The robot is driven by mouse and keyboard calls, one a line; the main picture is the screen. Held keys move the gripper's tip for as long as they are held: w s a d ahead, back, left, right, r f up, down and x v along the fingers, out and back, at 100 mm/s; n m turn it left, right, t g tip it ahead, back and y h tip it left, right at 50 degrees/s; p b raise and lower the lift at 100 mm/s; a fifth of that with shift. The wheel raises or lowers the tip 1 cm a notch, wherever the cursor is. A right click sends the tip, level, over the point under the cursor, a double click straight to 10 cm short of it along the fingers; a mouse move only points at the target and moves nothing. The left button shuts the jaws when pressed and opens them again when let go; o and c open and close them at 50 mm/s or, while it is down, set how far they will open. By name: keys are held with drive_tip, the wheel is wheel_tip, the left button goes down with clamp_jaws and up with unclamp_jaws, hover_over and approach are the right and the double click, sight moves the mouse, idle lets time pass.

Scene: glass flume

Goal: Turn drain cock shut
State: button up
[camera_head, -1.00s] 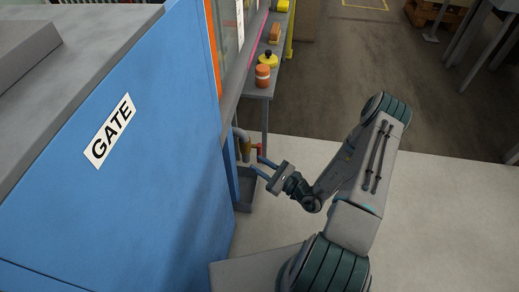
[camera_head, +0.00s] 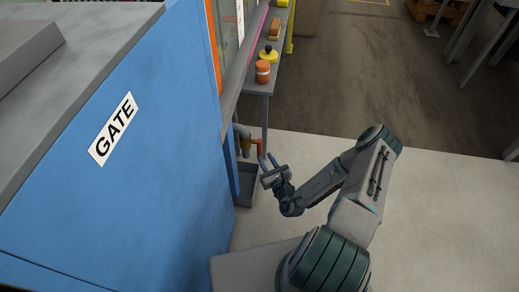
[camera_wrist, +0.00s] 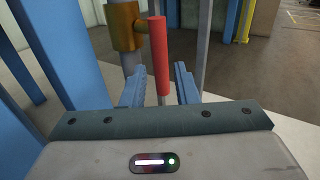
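The drain cock has a brass body (camera_head: 245,140) on a grey pipe beside the blue cabinet; it also shows in the wrist view (camera_wrist: 122,28). Its red lever (camera_head: 260,146) sticks out to the right of the body. In the wrist view the red lever (camera_wrist: 158,50) runs up and down the picture, its lower end in line with the space between my fingers. My gripper (camera_head: 269,157) is open, its two blue fingers (camera_wrist: 160,75) apart on either side of the lever, with visible gaps.
The blue cabinet labelled GATE (camera_head: 113,130) stands close on the left. A grey tray (camera_head: 247,180) sits below the cock. A narrow shelf (camera_head: 255,88) holds an orange jar (camera_head: 263,72) and a yellow item (camera_head: 268,54). The floor to the right is open.

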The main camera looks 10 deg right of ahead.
sight(261, 150)
drive_tip(key=w, duration=0.3)
drive_tip(key=w+a+b, duration=0.1)
drive_tip(key=w, duration=0.3)
drive_tip(key=shift+a, duration=0.2)
clamp_jaws()
